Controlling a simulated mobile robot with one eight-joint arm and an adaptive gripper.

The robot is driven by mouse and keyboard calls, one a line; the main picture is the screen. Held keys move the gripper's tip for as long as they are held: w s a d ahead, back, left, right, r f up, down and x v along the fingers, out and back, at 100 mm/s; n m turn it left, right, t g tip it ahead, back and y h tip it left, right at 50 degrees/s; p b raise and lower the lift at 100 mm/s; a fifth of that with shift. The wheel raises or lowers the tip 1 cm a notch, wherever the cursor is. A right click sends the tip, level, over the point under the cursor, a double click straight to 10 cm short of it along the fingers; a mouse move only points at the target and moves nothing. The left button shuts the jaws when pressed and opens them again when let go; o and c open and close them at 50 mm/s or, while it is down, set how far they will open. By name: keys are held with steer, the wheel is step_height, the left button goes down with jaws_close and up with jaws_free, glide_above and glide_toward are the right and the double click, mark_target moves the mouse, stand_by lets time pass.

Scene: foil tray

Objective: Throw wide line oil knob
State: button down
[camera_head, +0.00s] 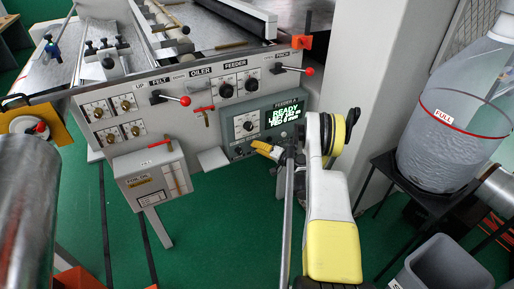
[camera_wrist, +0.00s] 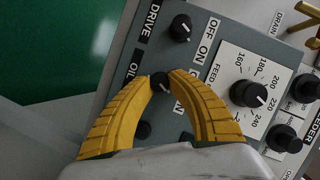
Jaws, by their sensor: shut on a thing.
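A small black knob (camera_wrist: 160,80) beside the label "OIL" sits on the grey feeder panel (camera_wrist: 215,50), with OFF and ON marks next to it. My gripper (camera_wrist: 162,84) has its two curved yellow fingers shut around this knob; its pointer direction is hard to see. In the head view my gripper (camera_head: 266,149) reaches the lower left part of the feeder panel (camera_head: 238,112), and the fingers hide the knob there.
The DRIVE knob (camera_wrist: 180,30) and FEED dial (camera_wrist: 246,93) are close to the fingers. The panel's display (camera_head: 287,113) reads READY. A clear bin (camera_head: 450,120) stands right. Green floor is open in front.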

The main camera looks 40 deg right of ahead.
steer(key=n+g+h, duration=0.1)
steer(key=n, duration=0.1)
steer(key=n+h, duration=0.2)
steer(key=n, duration=0.1)
steer(key=n+g+h, duration=0.1)
steer(key=n, duration=0.2)
steer(key=shift+w+a+r+g+h, duration=0.1)
steer(key=shift+a+r+g+h, duration=0.1)
steer(key=shift+g+h, duration=0.1)
stand_by(0.3)
stand_by(0.4)
steer(key=c, duration=1.2)
jaws_free()
steer(key=shift+f, duration=0.1)
